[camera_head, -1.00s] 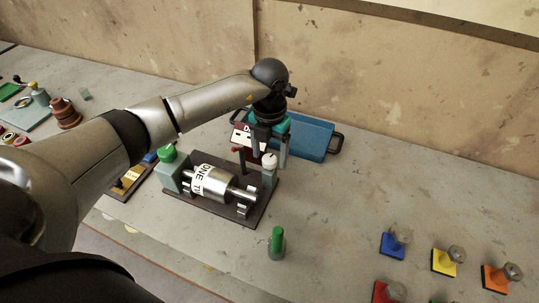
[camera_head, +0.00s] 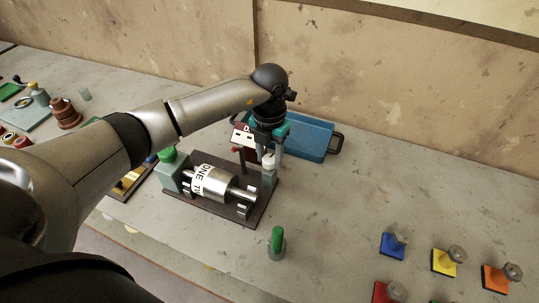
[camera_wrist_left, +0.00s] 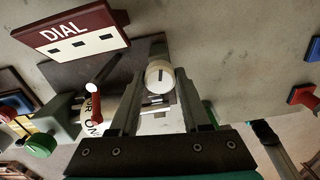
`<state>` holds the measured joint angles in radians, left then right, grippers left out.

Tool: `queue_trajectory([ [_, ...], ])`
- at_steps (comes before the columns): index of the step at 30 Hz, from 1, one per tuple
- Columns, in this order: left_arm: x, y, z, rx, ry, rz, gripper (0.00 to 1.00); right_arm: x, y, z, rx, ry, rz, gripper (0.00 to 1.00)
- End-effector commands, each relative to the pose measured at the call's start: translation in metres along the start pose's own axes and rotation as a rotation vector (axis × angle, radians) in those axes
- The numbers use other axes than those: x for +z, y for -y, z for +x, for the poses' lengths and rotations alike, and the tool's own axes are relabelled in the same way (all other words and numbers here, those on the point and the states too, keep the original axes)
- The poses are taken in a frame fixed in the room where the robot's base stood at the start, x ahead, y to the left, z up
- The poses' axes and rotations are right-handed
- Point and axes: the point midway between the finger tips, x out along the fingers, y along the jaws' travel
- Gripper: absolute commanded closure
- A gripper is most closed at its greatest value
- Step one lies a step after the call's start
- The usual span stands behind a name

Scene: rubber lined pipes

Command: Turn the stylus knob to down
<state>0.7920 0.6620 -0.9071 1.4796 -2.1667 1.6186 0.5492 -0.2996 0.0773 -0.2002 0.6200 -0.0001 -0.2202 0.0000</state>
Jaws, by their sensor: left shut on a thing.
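A machine with a silver drum (camera_head: 212,183) stands on a dark base (camera_head: 190,205). Its drum carries a white band with black letters. A white round knob (camera_head: 268,161) tops the grey post at the machine's right end; I take it as the stylus knob. In the left wrist view the knob (camera_wrist_left: 160,76) lies between my fingers, and its face carries a short dark mark. My left gripper (camera_head: 270,154) points down over the knob and is shut on it; the fingers (camera_wrist_left: 160,88) stand on either side.
A dark red sign reading DIAL (camera_wrist_left: 72,33) stands behind the machine. A blue tray (camera_head: 308,137) lies behind my gripper. A green-topped peg (camera_head: 277,240) stands in front. Coloured blocks with metal knobs, including a yellow one (camera_head: 444,262), stand at right. The bench between is clear.

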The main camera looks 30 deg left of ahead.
Motion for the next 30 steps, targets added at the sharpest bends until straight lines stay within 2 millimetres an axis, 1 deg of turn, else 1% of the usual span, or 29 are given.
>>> queue_trajectory([
  [1, 0.0, 0.0, 0.0, 0.0, 0.0, 0.0, 0.93, 0.0, 0.0, 0.0, 0.0, 0.0, 0.0, 0.5],
  [3, 0.0, 0.0, 0.0, 0.0, 0.001, 0.0, 1.0, 0.0, 0.0, 0.0, 0.0, 0.0, 0.0, 0.5],
  [11, 0.0, 0.0, 0.0, 0.001, 0.001, 0.009, 1.0, 0.0, 0.0, 0.001, 0.0, -0.001, -0.001, 0.5],
  [16, 0.0, 0.0, 0.0, 0.0, 0.001, 0.058, 1.0, 0.0, 0.0, 0.004, 0.0, -0.001, -0.001, 0.5],
  [23, 0.001, -0.001, 0.001, 0.001, 0.002, 0.209, 1.0, 0.001, 0.0, 0.013, 0.0, -0.001, -0.001, 0.5],
  [30, 0.001, -0.001, 0.001, 0.001, 0.003, 0.432, 1.0, 0.002, -0.001, 0.026, 0.002, 0.0, -0.001, 0.5],
])
